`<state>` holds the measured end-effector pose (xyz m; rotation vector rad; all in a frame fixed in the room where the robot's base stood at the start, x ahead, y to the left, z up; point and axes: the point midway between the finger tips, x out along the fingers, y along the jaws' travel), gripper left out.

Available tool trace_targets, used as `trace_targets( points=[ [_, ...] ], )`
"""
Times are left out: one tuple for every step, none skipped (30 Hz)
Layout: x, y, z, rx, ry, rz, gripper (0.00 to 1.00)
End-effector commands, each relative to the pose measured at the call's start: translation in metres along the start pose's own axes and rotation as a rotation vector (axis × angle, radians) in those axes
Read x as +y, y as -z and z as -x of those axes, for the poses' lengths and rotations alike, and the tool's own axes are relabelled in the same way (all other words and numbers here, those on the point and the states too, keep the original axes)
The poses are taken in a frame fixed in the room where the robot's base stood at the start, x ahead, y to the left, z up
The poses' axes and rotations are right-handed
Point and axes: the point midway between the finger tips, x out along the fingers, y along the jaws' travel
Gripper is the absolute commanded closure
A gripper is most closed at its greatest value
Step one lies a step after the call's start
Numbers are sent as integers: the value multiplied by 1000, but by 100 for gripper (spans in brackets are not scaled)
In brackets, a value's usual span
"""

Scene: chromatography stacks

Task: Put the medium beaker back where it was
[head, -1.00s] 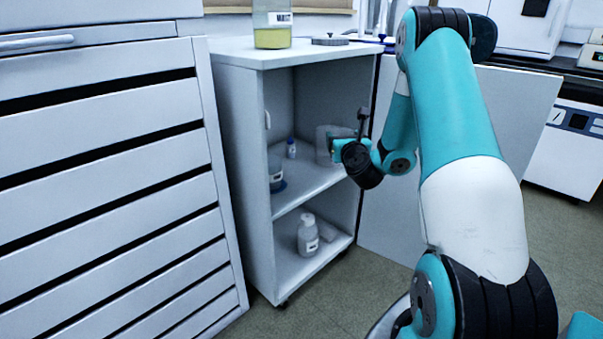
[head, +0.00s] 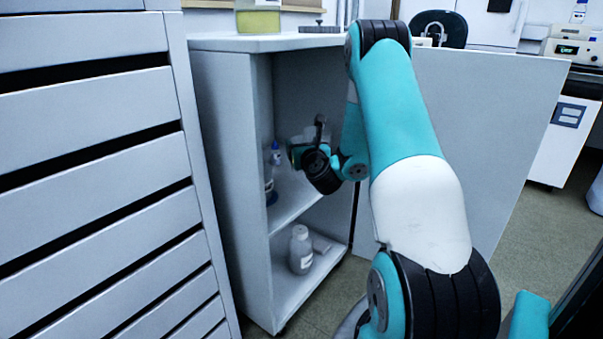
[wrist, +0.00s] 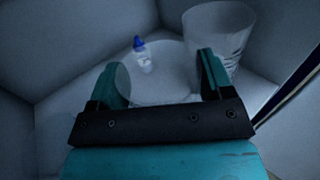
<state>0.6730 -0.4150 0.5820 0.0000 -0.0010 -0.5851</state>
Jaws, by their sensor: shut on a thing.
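My gripper (head: 304,148) is inside the open cabinet (head: 226,110), above its middle shelf. In the wrist view, my gripper (wrist: 161,70) has its two teal fingers on either side of a clear, see-through round vessel, the medium beaker (wrist: 160,90), and is shut on it. The beaker's outline is faint, and whether its base touches the shelf cannot be told. In the head view my gripper and wrist hide most of it. A larger clear beaker with markings (wrist: 220,38) stands at the right in the wrist view, close to the right finger.
A small blue-capped bottle (wrist: 143,58) stands beyond the held beaker. A vessel with blue contents (head: 270,190) is at the shelf's left. A white bottle (head: 300,250) stands on the lower shelf. The open door (head: 480,130) is right of my arm. A yellow-liquid container (head: 258,20) stands on top.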

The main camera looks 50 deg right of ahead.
Motion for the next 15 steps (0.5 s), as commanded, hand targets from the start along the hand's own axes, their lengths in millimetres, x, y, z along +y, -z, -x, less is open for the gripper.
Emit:
trace_targets(
  points=[
    [0, 7, 0, -2, -1, 0, 58],
    [1, 8, 0, -2, -1, 0, 58],
    [1, 10, 0, -2, -1, 0, 58],
    [1, 12, 0, -2, -2, 0, 58],
    [2, 15, 0, -1, -2, 0, 58],
    [2, 21, 0, -1, -2, 0, 58],
    [2, 25, 0, -1, -3, 0, 58],
    [2, 30, 0, -1, -3, 0, 58],
    [2, 35, 0, -1, -3, 0, 58],
    [3, 39, 0, -1, -3, 0, 58],
    [3, 42, 0, -1, -4, 0, 58],
    [3, 44, 0, -2, -4, 0, 58],
    [3, 44, 0, -2, -4, 0, 58],
    [3, 43, 0, -2, -4, 0, 58],
    [3, 42, 0, -2, -4, 0, 58]
  ],
)
